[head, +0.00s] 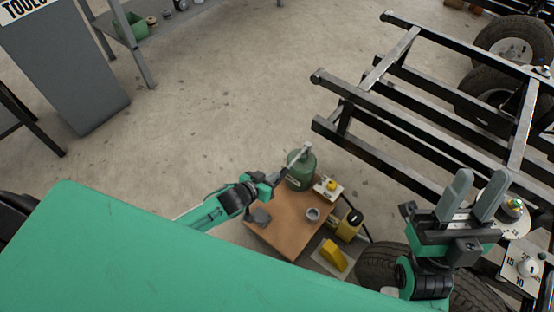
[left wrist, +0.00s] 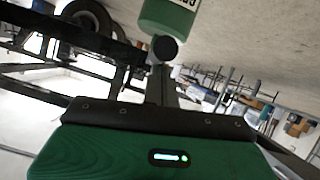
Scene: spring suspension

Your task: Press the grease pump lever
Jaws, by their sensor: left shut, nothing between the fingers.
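The grease pump is a green canister (head: 302,173) on the far edge of a small brown table (head: 287,222). It also shows in the left wrist view (left wrist: 170,18), cut off by the top edge. A light grey bar, which looks like the lever (head: 305,149), lies across its top. My left gripper (head: 290,163) is shut and empty at the canister's left side. In the left wrist view, its shut fingers (left wrist: 162,85) point at a dark round end (left wrist: 165,48) in front of the canister. I cannot tell whether they touch. My right gripper (head: 478,186) is open and empty above the frame.
The table holds a grey cup (head: 313,214) and a white block with a yellow knob (head: 328,187). A yellow box (head: 349,225) and a yellow wedge (head: 333,254) are to its right. A black chassis frame (head: 400,127) with tyres fills the right. Open floor lies behind.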

